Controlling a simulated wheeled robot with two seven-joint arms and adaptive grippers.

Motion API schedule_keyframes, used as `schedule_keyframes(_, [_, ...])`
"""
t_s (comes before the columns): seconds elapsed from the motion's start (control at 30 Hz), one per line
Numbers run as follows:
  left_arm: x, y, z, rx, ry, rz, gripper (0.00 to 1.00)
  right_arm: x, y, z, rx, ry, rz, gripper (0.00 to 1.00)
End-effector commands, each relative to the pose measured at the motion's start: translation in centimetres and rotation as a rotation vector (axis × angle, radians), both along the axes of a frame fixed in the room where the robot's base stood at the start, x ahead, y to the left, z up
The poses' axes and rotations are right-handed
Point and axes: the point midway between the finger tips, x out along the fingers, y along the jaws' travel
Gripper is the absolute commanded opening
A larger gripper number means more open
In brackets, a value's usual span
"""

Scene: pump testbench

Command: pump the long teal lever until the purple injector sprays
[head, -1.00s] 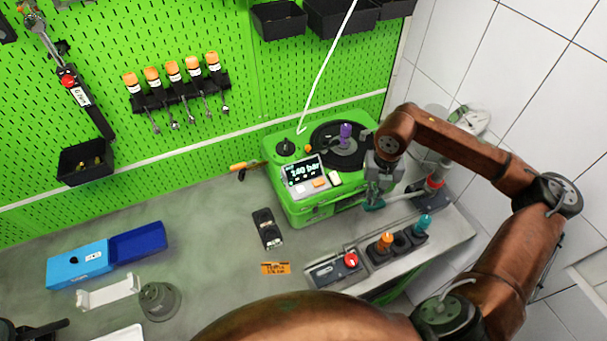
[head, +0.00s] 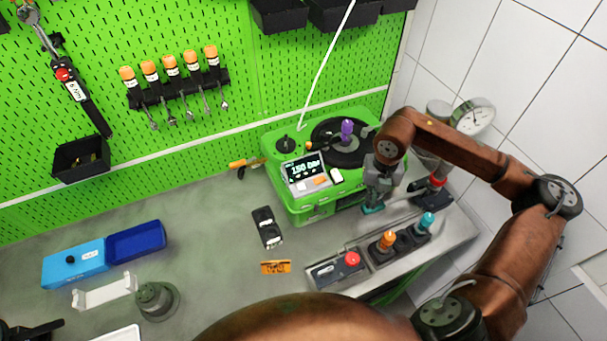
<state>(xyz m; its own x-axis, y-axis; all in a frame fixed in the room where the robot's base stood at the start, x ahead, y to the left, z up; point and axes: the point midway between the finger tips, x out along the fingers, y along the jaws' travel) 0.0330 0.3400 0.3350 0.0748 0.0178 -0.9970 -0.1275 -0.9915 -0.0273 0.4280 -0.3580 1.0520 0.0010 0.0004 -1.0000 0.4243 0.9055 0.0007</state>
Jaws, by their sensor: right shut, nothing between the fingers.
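The purple injector (head: 347,131) stands upright on the dark round top of the green testbench (head: 320,212); no spray is visible around it. The bench display (head: 304,168) appears to read 150 bar. My right gripper (head: 372,207) is shut and empty, pointing down at the bench's right front side. A small teal patch shows at its fingertips; I cannot tell whether it is lever or fingertip. The long teal lever is not clearly distinguishable, and contact with it cannot be told. My left gripper is not clearly in view.
A pressure gauge (head: 474,117) is behind my right arm. In front are a red button box (head: 338,268), an orange-topped injector (head: 388,240) and a teal-topped one (head: 427,222) in a dark holder. A blue box (head: 76,262) lies left.

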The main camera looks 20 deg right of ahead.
Motion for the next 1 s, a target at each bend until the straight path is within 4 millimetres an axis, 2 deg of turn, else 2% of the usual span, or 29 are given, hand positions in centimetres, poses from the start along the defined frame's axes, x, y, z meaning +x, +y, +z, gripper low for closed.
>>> schedule_keyframes(0.3, [-0.3,0.0,-1.4,0.0,0.005,0.0,0.4,-0.1,0.1,-2.0,-0.003,0.003,0.0,0.0])
schedule_keyframes(0.5, [-0.3,0.0,-1.2,0.0,0.004,0.0,0.4,-0.1,0.1,-1.7,-0.003,0.001,-0.001,0.0])
schedule_keyframes(0.67, [-0.2,0.0,-0.7,0.0,0.003,0.0,0.4,0.0,0.1,-0.8,-0.002,0.0,-0.001,0.0])
schedule_keyframes(1.0, [0.2,0.0,1.1,0.0,-0.003,0.0,0.4,0.0,-0.3,2.4,-0.001,0.0,-0.001,0.0])
